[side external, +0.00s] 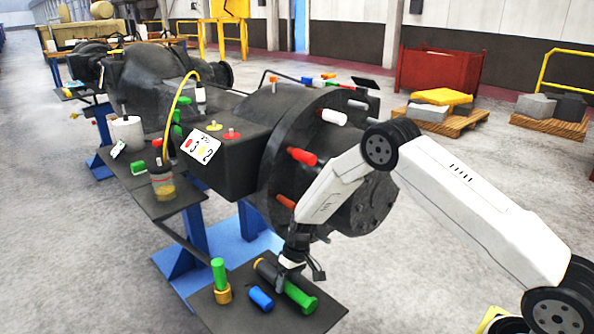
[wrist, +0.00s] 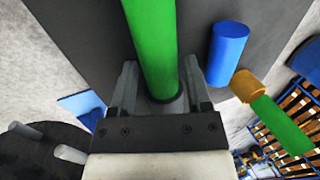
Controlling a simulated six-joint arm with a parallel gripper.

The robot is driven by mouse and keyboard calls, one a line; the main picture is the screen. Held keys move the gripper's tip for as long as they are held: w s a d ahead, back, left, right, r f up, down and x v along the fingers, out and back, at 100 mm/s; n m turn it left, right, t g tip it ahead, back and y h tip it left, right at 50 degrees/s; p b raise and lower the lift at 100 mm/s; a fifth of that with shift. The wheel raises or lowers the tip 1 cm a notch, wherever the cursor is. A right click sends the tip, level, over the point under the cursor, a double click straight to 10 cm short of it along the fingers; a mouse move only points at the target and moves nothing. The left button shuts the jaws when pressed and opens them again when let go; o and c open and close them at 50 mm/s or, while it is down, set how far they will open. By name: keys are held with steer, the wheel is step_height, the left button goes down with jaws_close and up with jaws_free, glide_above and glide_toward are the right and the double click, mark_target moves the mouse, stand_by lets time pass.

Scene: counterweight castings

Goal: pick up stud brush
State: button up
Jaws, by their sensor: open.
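A tool with a green handle (side external: 300,297) and a dark body (side external: 268,271) lies on the small dark shelf at the front. A second green-handled tool (side external: 219,275) with a brass-coloured collar stands upright on the same shelf; it also shows in the wrist view (wrist: 283,126). The frames do not settle which one is the stud brush. My gripper (side external: 292,264) is open, low over the lying tool. In the wrist view the lying green handle (wrist: 155,45) runs between my two fingers (wrist: 160,88), with a gap at each side. Its dark end is mostly hidden behind the gripper.
A blue cylinder (side external: 261,298) lies between the two green tools, close to my right finger in the wrist view (wrist: 228,50). The large dark casting (side external: 310,150) with coloured studs stands behind the shelf (side external: 222,314). A jar (side external: 163,183) sits on another ledge.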

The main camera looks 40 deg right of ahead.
stand_by(0.5)
jaws_close()
steer(key=shift+r, duration=0.15)
steer(key=shift+w+r, duration=0.1)
steer(key=shift+r, duration=0.75)
steer(key=s+r, duration=0.1)
steer(key=r, duration=0.1)
steer(key=s+r, duration=0.3)
steer(key=r, duration=0.1)
steer(key=shift+s+d+r, duration=0.1)
steer(key=shift+s+r, duration=0.25)
steer(key=shift+s, duration=0.05)
steer(key=s+r, duration=0.4)
steer(key=s, duration=0.5)
steer(key=shift+s+d, duration=0.15)
steer(key=shift+d, duration=0.05)
steer(key=shift+r, duration=0.1)
